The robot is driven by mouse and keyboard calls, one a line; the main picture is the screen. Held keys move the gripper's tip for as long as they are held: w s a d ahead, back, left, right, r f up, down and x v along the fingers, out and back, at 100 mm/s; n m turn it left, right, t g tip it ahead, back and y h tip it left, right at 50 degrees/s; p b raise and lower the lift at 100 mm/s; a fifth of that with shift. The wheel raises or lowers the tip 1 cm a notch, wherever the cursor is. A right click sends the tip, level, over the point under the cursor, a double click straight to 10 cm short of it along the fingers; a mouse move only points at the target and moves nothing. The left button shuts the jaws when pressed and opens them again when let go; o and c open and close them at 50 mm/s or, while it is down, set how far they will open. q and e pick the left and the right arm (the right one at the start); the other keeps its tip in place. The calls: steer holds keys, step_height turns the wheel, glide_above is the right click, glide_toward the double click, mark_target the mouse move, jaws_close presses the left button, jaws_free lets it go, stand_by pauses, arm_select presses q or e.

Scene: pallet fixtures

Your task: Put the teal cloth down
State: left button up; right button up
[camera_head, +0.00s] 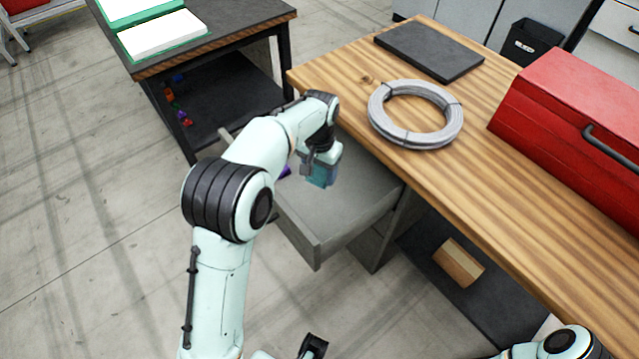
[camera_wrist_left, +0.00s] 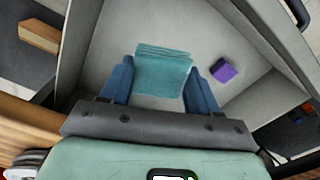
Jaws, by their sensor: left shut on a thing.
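The teal cloth (camera_wrist_left: 162,72) is a small folded, layered square between the two blue fingers of my left gripper (camera_wrist_left: 160,88) in the left wrist view. The gripper is shut on it. In the head view the cloth (camera_head: 322,174) shows below my left wrist, over the open grey drawer (camera_head: 330,222). The drawer floor lies beneath the cloth in the wrist view; I cannot tell whether the cloth touches it. My right gripper cannot be made out.
A purple block (camera_wrist_left: 223,72) lies in the drawer, right of the cloth. The wooden workbench (camera_head: 480,200) above holds a wire coil (camera_head: 380,115), a dark flat plate (camera_head: 430,50) and a red toolbox (camera_head: 575,115). A wooden block (camera_head: 458,262) lies on the lower shelf.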

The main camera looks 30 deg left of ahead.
arm_select(q)
steer(key=shift+r, duration=0.75)
steer(key=shift+w+d+r+p, duration=0.1)
steer(key=shift+d+r+p, duration=0.15)
steer(key=shift+d+p, duration=0.1)
steer(key=w+d+f+p, duration=0.2)
steer(key=d+p, duration=0.2)
steer(key=d, duration=0.3)
arm_select(e)
step_height(320, 180, up, 5)
steer(key=w, duration=0.2)
arm_select(q)
step_height(320, 180, up, 2)
steer(key=n+b, duration=0.5)
steer(key=n, duration=0.3)
glide_above(320, 212)
steer(key=shift+d+r, duration=0.2)
steer(key=shift+d, duration=0.1)
steer(key=shift+s+a+n, duration=0.1)
steer(key=shift+a+n, duration=0.15)
steer(key=shift+n, duration=0.15)
step_height(320, 212, down, 19)
steer(key=shift+f+b, duration=0.2)
steer(key=shift+b, duration=0.75)
arm_select(e)
step_height(320, 212, down, 7)
steer(key=s, duration=0.2)
steer(key=shift+s, duration=0.25)
